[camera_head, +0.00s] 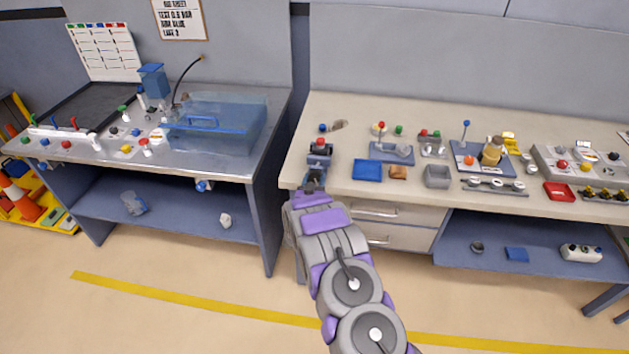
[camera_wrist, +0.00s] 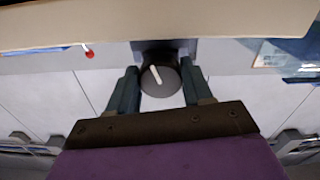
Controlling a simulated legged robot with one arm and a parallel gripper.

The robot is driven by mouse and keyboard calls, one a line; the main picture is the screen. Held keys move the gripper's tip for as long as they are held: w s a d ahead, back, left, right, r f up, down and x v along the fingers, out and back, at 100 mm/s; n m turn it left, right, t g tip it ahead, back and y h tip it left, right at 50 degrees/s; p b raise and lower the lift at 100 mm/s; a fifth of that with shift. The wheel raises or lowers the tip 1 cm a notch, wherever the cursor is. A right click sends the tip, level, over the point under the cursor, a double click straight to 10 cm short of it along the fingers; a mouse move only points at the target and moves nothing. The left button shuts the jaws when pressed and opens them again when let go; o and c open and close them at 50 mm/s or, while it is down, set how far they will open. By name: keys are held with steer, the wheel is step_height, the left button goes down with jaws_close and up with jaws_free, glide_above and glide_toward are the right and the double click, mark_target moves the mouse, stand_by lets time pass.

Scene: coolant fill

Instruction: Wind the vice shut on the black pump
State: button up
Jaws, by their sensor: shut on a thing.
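The vice (camera_head: 319,160) is a small blue-grey block at the front left edge of the right bench. A small dark part with a red top (camera_head: 320,144) sits at the vice; it looks like the black pump, but it is too small to tell if the jaws touch it. My gripper (camera_head: 314,184) is at the bench edge, just in front of the vice. In the wrist view its two fingers stand on either side of a dark round knob (camera_wrist: 158,82) with a white mark, the vice's handle, and grip it. The pump cannot be made out in the wrist view.
A blue mat (camera_head: 367,170), a brown block (camera_head: 398,173) and a grey open box (camera_head: 437,177) lie right of the vice. Drawers (camera_head: 377,210) are below the bench top. A gap separates this bench from the left one with a clear blue tank (camera_head: 235,125).

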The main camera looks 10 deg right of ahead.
steer(key=shift+a+m, duration=0.1)
steer(key=shift+m, duration=0.6)
steer(key=o, duration=1)
steer(key=shift+o, duration=0.2)
steer(key=p+v, duration=0.2)
steer(key=v, duration=1.5)
steer(key=shift+s+a, duration=0.1)
steer(key=shift+a, duration=0.05)
